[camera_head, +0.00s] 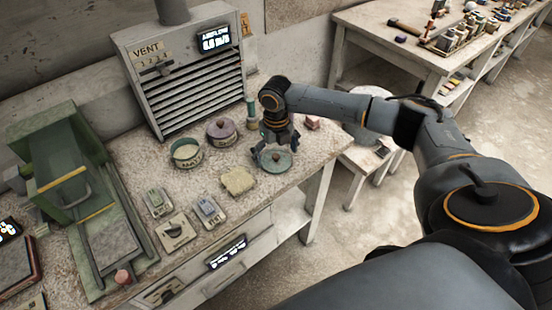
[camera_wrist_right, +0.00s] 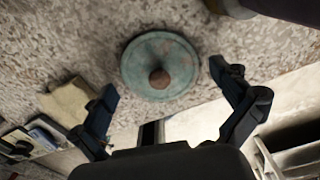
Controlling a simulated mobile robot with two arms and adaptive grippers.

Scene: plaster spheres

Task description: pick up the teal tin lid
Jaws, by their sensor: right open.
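The teal tin lid (camera_head: 275,161) lies flat on the bench near its front right edge. It is a round disc with a brown knob in its middle. In the right wrist view the lid (camera_wrist_right: 150,66) lies ahead of and between the fingers. My right gripper (camera_head: 270,155) is above the lid, pointing down, with its fingers apart and nothing between them. The right wrist view also shows the two fingers (camera_wrist_right: 172,80) spread wide. Part of the lid is hidden behind the gripper in the head view. My left gripper is not in view.
Left of the lid are an open round tin (camera_head: 187,153), a purple-lidded tin (camera_head: 221,132) and a beige cloth (camera_head: 238,181). A green bottle (camera_head: 251,112) stands behind, a pink block (camera_head: 312,123) to the right. A vent box (camera_head: 185,80) stands at the back.

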